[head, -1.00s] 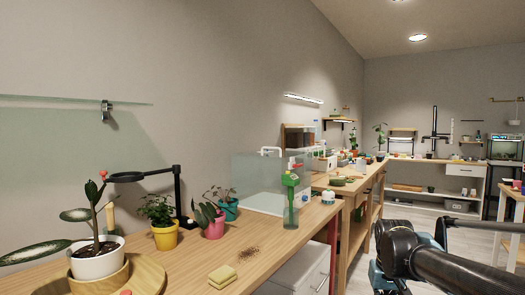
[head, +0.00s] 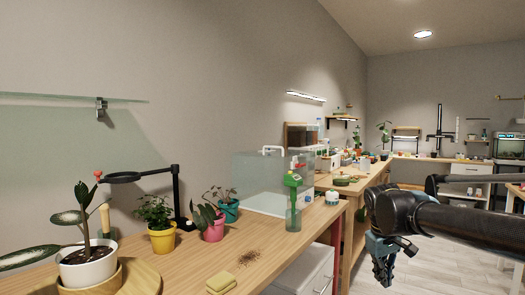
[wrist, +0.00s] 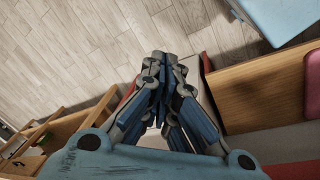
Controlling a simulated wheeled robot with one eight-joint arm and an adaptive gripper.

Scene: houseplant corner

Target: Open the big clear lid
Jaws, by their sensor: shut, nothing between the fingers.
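The big clear lid (head: 258,176) is a see-through box shape with a white handle (head: 273,150) on top. It stands on the wooden bench beyond the potted plants in the head view, and looks closed down. A green-topped clear bottle (head: 293,202) stands in front of its right side and hides part of it. My gripper (head: 383,282) hangs off the bench to the right of the lid, above the floor, pointing down and empty. In the wrist view my gripper (wrist: 160,62) has its fingers together. The lid does not show clearly there.
Potted plants, including a yellow pot (head: 162,240), a pink pot (head: 213,231) and a teal pot (head: 229,211), line the bench. A sponge (head: 221,285) and spilled soil (head: 249,258) lie nearer. A small white jar (head: 332,197) stands right of the bottle. The floor is open at right.

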